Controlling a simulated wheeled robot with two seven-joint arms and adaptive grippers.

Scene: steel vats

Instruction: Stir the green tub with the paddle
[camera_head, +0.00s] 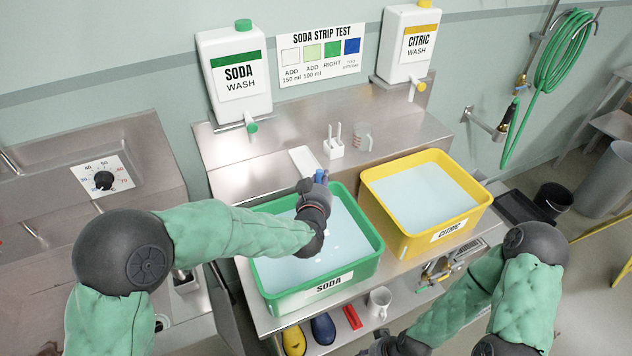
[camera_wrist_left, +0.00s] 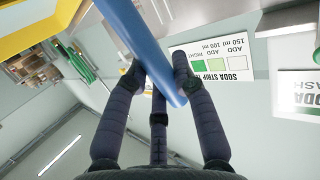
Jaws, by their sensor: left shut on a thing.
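The green tub (camera_head: 372,262), labelled SODA, stands on the steel counter and holds pale liquid. My left arm reaches over it from the left. My left gripper (camera_wrist_left: 158,78) is shut on the blue paddle (camera_wrist_left: 137,38), which slants between its fingers in the left wrist view. In the head view only a short blue piece of the paddle (camera_head: 320,176) shows at the tub's back rim. My wrist hides the rest, so I cannot tell whether the paddle touches the liquid. My right gripper (camera_head: 383,346) is low at the bottom edge, in front of the counter, its fingers unclear.
A yellow tub (camera_head: 405,246), labelled CITRIC, stands close right of the green one. Soda (camera_head: 236,80) and citric (camera_head: 407,45) wash jugs stand behind. A white tray (camera_head: 304,161), a white holder (camera_head: 335,146) and a clear jug (camera_head: 362,138) sit on the back ledge. A mug (camera_head: 379,301) is below.

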